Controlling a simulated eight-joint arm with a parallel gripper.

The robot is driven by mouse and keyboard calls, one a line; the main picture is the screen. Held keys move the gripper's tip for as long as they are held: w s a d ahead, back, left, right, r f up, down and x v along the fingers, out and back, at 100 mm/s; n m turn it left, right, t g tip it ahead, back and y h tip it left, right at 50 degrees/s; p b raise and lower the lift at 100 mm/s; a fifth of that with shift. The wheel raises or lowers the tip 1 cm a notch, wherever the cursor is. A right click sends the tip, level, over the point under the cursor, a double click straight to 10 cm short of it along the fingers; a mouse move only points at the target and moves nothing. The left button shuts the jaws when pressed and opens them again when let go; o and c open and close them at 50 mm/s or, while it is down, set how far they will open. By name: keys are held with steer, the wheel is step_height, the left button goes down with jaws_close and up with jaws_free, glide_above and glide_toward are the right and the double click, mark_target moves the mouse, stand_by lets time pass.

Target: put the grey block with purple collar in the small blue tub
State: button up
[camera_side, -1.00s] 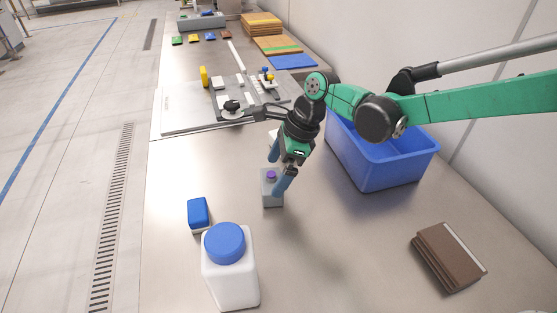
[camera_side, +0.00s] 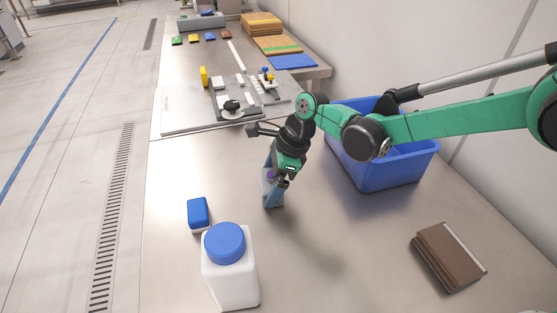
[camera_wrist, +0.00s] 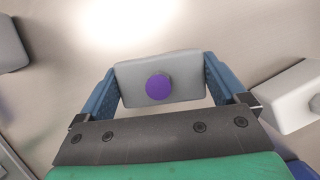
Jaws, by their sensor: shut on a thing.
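The grey block with the purple collar (camera_side: 265,186) stands upright on the steel table, partly hidden by my fingers in the side view. In the wrist view the block (camera_wrist: 185,70) shows its grey top and round purple collar (camera_wrist: 159,87) between my two blue fingers. My gripper (camera_side: 273,190) points down and is shut on the block, one finger at each end of it. The blue tub (camera_side: 391,178) stands to the right of my gripper, behind my arm; its inside is mostly hidden.
A blue-and-white sponge-like block (camera_side: 198,214) and a white jug with a blue lid (camera_side: 232,280) stand front left. A brown stack (camera_side: 447,257) lies at the right. A grey board with fittings (camera_side: 190,112) lies behind. The table between tub and brown stack is clear.

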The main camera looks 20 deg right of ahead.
mark_target(271, 176)
step_height(271, 176, up, 19)
steer(key=w+d+r+m+t+h, duration=0.1)
steer(key=w+d+m, duration=0.15)
steer(key=d, duration=0.95)
steer(key=w+d+r+m+t, duration=0.1)
steer(key=d+m, duration=0.3)
steer(key=d, duration=0.7)
steer(key=f, duration=1)
steer(key=d+f, duration=0.1)
steer(key=f, duration=0.4)
steer(key=shift+w+f, duration=0.1)
steer(key=shift+f, duration=2.6)
steer(key=shift+f, duration=0.1)
steer(key=o, duration=1.1)
